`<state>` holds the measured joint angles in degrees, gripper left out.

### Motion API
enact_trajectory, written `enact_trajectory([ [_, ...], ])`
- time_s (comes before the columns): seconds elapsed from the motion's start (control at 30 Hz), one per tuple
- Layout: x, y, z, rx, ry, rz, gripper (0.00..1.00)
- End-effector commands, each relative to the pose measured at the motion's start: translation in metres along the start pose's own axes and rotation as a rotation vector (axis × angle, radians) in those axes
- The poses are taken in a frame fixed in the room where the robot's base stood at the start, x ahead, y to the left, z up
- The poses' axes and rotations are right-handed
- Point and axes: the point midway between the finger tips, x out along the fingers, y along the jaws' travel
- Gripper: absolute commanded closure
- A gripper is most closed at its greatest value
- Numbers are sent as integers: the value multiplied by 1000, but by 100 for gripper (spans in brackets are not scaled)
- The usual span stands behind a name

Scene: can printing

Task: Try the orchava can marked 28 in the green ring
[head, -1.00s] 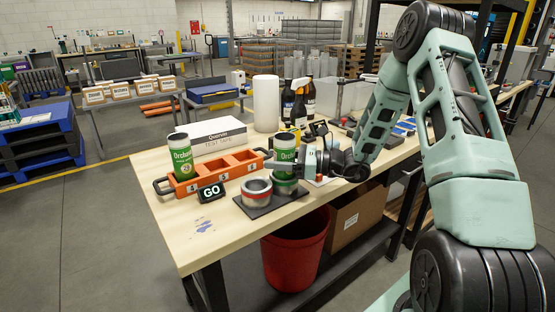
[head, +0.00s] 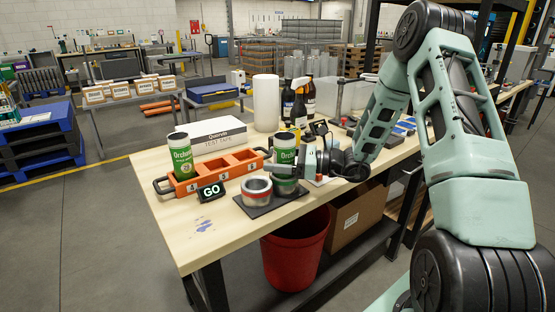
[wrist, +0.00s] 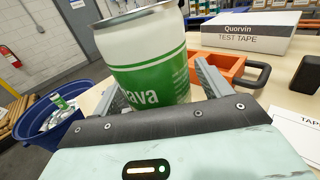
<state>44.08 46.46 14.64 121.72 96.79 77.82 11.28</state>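A white and green orchava can (head: 285,148) stands upright at the green ring (head: 286,187), on a dark mat at the table's front. My gripper (head: 300,165) is at the can from the right, its fingers on either side of it. In the wrist view the can (wrist: 150,65) fills the space between the fingers (wrist: 160,95), and its lower part is hidden. How deep it sits in the ring is unclear. No number is readable on it. A second orchava can (head: 181,158) stands in the left compartment of the orange carrier (head: 213,177).
A grey ring with a red band (head: 257,190) sits left of the green ring on the mat (head: 266,208). A GO display (head: 211,192) stands in front of the carrier. A test tape box (head: 212,137), a white roll (head: 266,103) and bottles (head: 304,100) stand behind.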

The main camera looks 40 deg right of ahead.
Motion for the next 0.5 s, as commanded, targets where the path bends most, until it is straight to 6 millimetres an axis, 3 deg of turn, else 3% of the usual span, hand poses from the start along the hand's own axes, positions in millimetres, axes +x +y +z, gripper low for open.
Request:
enact_trajectory([
  [0.33,-4,0,0,-1,-1,-2,24],
  [0.5,-29,-1,-1,-2,0,-5,24],
])
